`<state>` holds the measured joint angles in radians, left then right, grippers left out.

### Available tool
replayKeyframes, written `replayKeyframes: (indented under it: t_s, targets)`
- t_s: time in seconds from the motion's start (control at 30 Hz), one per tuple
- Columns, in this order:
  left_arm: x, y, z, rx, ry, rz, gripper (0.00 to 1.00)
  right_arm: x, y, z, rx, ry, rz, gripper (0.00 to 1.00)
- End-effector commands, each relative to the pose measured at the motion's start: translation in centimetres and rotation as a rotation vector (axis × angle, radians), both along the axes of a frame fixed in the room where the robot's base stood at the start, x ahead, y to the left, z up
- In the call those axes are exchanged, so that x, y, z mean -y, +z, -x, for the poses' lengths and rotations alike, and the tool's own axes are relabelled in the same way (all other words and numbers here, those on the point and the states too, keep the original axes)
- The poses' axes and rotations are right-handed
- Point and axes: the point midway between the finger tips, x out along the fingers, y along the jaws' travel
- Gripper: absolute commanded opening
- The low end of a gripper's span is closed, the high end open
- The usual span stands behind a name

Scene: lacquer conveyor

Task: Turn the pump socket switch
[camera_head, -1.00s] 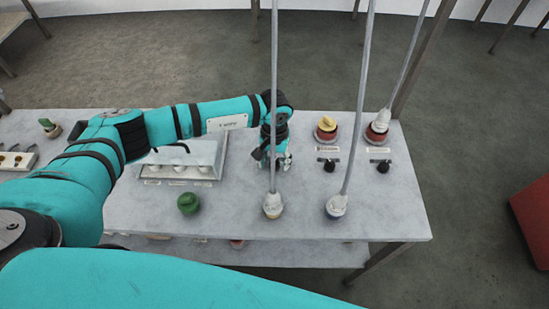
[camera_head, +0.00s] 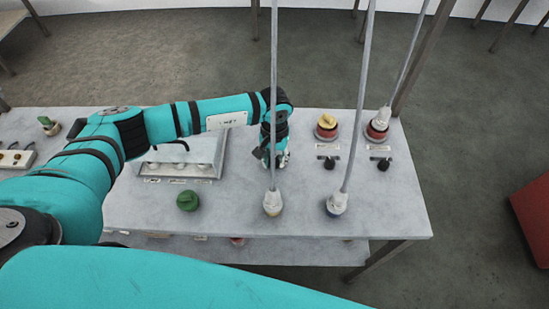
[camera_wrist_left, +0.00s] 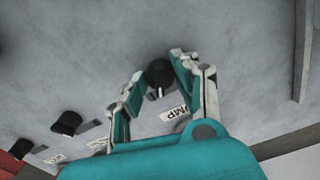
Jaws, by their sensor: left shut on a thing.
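The pump socket switch is a small black knob (camera_wrist_left: 158,74) with a white pointer mark, seen in the left wrist view. A partly covered label ending in "UMP" (camera_wrist_left: 173,113) lies beside it. My left gripper (camera_wrist_left: 157,72) has its two fingers on either side of the knob and is shut on it. In the head view my left gripper (camera_head: 275,162) reaches down to the grey table top (camera_head: 235,205), and it hides the knob there. My right gripper is not in view.
Hanging cables with white plugs (camera_head: 273,204) (camera_head: 336,206) stand in front.

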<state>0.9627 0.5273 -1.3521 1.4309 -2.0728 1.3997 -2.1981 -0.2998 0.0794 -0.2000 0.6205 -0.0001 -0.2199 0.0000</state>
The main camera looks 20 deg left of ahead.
Motion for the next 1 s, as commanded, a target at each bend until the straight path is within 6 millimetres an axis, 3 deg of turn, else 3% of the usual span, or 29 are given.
replayKeyframes:
  t_s: [0.27,1.0]
  targets:
    - [-0.1,-0.4,-0.1,0.003,0.164,-0.001,0.0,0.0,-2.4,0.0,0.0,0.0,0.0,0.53]
    - [0.0,-0.3,-0.1,0.004,0.821,0.0,0.0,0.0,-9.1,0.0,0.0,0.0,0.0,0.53]
